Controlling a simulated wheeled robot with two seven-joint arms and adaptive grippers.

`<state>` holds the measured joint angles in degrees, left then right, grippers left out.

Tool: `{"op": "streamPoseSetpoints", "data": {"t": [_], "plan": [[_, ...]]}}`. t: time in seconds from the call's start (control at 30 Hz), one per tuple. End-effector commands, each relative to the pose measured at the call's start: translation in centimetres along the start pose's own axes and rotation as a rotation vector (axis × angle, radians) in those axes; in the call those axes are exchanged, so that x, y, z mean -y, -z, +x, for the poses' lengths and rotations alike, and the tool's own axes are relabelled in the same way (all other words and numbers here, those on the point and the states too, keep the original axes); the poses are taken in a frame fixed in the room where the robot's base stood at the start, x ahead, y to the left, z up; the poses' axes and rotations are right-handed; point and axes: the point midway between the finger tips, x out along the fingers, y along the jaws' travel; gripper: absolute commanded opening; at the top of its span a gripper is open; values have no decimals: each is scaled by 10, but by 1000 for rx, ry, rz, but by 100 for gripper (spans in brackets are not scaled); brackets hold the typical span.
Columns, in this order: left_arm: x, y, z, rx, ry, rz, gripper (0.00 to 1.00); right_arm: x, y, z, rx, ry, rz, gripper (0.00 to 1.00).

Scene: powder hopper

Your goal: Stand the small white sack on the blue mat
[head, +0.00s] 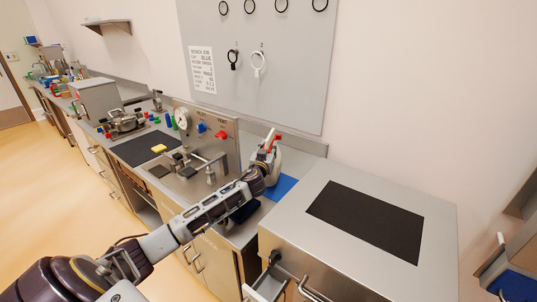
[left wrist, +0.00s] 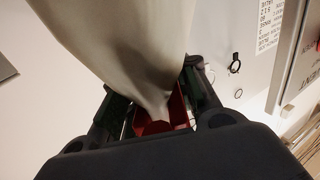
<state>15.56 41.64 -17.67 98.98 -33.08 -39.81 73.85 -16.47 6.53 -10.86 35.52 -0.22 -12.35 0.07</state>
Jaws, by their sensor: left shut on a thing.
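The small white sack (head: 275,171) is at the blue mat (head: 285,187), partly behind my left gripper (head: 268,155). In the left wrist view the pale sack (left wrist: 125,40) fills the top and narrows to a gathered neck. My left gripper (left wrist: 155,115) is shut on that neck, with a red part showing between the fingers. The sack looks about upright over the mat in the head view. Its base is mostly hidden, so I cannot tell if it touches the mat. My right gripper is not in view.
A steel panel with a gauge (head: 183,119) and blue and red knobs stands left of the mat. A steel cabinet with a black top pad (head: 366,220) is close on the right. A grey wall board (head: 262,60) with hanging rings is behind.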

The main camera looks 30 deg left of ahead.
Motion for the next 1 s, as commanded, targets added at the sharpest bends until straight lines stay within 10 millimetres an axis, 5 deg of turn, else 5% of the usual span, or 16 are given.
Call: {"op": "streamPoseSetpoints", "data": {"t": [0.37,0.73,0.77,0.9,1.0], "plan": [[0,-17,0,-5,-1,-2,0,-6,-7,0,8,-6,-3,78],[0,-20,0,-5,-1,-1,0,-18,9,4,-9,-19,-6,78],[0,-22,0,-1,-1,-1,33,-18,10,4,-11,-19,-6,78],[0,-21,0,-1,-1,0,51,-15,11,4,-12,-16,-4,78],[0,-21,0,-1,-1,-1,52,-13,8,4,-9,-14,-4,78]]}}
